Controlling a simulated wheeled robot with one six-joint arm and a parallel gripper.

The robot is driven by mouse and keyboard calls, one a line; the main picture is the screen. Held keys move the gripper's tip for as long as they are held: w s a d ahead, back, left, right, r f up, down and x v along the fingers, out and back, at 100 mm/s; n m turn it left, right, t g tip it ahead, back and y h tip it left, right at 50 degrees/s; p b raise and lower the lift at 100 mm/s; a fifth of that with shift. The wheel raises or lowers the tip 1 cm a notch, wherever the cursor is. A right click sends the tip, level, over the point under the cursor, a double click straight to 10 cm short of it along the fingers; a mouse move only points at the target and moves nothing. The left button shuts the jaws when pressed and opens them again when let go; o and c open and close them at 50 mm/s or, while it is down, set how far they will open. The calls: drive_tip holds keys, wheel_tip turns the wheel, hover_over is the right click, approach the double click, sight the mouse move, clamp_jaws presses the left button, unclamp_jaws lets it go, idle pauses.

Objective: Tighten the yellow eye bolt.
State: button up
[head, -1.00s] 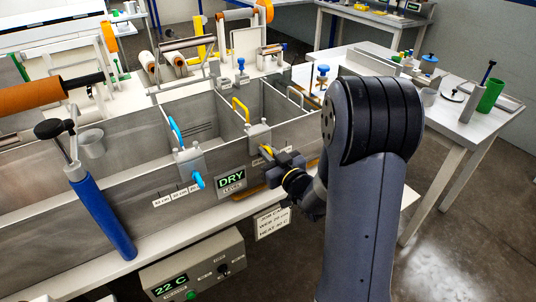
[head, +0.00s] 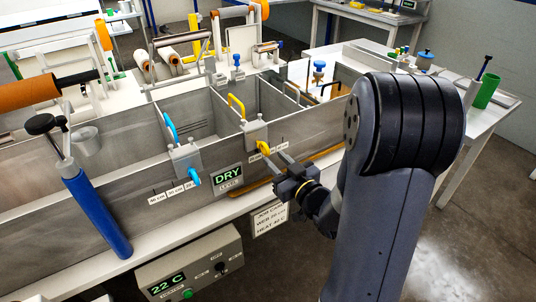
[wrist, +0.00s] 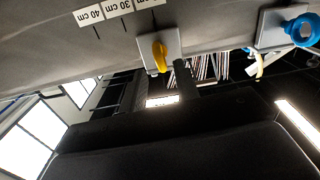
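The yellow eye bolt (head: 263,147) sits in a grey clamp block (head: 256,130) on the front wall of the metal bath. It also shows in the wrist view (wrist: 160,56), its yellow loop seen nearly edge-on. My gripper (head: 277,159) is just in front of the bolt, to its lower right in the head view. Its two fingers look parted and empty, with the bolt apart from them. A blue eye bolt (head: 193,179) sits in a second clamp block to the left; its blue ring shows at the right of the wrist view (wrist: 302,30).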

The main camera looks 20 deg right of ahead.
sight(269, 154)
drive_tip(key=shift+v, duration=2.15)
drive_tip(key=p+x, duration=0.1)
drive_tip(key=x, duration=0.9)
drive_tip(key=shift+w+r+p, duration=0.1)
drive_tip(key=shift+p, duration=0.2)
drive_tip(key=shift+w+a+p, duration=0.15)
drive_tip(key=shift+w+p, duration=0.25)
drive_tip(key=shift+s+n+p, duration=0.1)
drive_tip(key=shift+n+p, duration=0.45)
drive_tip(key=shift+n, duration=0.05)
drive_tip(key=shift+f+b, duration=0.25)
drive_tip(key=shift+b, duration=0.35)
